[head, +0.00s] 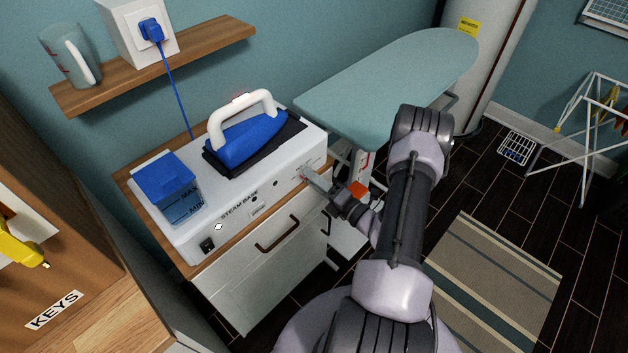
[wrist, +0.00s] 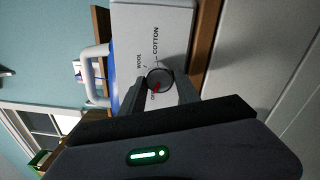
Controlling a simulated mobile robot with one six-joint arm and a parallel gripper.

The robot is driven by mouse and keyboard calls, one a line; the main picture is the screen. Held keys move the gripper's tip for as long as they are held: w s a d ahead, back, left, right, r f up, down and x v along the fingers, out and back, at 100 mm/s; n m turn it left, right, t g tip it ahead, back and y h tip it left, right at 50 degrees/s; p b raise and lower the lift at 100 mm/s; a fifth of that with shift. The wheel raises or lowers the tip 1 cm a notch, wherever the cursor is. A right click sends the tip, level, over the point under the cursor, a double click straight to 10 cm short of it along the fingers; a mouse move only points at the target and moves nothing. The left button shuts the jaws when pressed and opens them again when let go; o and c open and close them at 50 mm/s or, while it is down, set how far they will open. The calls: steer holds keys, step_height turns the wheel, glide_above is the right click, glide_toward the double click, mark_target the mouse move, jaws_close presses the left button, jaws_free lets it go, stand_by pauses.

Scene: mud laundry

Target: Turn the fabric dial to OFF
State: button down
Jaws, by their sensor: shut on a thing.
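The fabric dial (wrist: 159,78) is a small dark round knob on the front of the white steam base (head: 240,208). WOOL and COTTON labels show beyond it in the wrist view. A red mark shows at the dial's lower left, beside a partly hidden label that seems to begin with O. My gripper (wrist: 160,88) is shut on the dial, with one finger on each side. In the head view my gripper (head: 308,178) reaches the right end of the base's front, and its fingertips hide the dial there.
A blue iron (head: 246,140) with a white handle rests on the base, beside a blue-lidded water tank (head: 172,190). The base stands on a cabinet (head: 262,275) with a drawer handle. An ironing board (head: 390,85) is close behind my arm. A striped rug (head: 495,285) lies at right.

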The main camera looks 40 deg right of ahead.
steer(key=shift+n, duration=0.3)
steer(key=c, duration=0.9)
jaws_free()
steer(key=shift+s, duration=0.1)
steer(key=s+p, duration=0.1)
steer(key=s, duration=0.4)
steer(key=s+d+p, duration=0.1)
steer(key=s, duration=0.5)
steer(key=s+p, duration=0.1)
steer(key=s, duration=0.5)
steer(key=shift+s+d+f, duration=0.1)
steer(key=shift+d+f, duration=0.1)
steer(key=shift+f, duration=0.15)
